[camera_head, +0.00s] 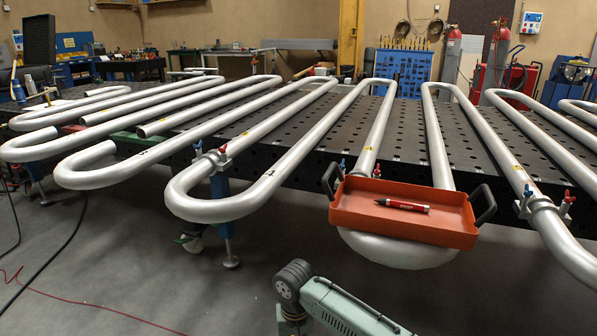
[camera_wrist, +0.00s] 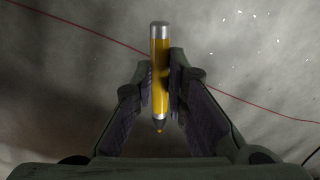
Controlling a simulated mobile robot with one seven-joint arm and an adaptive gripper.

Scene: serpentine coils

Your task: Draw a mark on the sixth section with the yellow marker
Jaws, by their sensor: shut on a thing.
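The yellow marker (camera_wrist: 160,45) is held between the two fingers of my gripper (camera_wrist: 161,82) in the wrist view. It is lengthwise in that picture, with its grey end at the top and its dark, pointed tip toward the palm. The grey floor lies behind it. In the head view my gripper and the marker are not seen. The silver serpentine coil (camera_head: 300,150) lies on a dark perforated table. It has several long parallel tubes joined by bends. Small yellow and dark spots show on some tubes, too small to read. I cannot tell which section is the sixth.
An orange tray (camera_head: 350,212) with black handles sits over a front bend, with a red marker (camera_head: 402,205) in it. Clamps (camera_head: 217,158) and (camera_head: 543,204) grip tubes on either side. The bends overhang the table (camera_head: 480,160). The floor in front is open, with cables at left.

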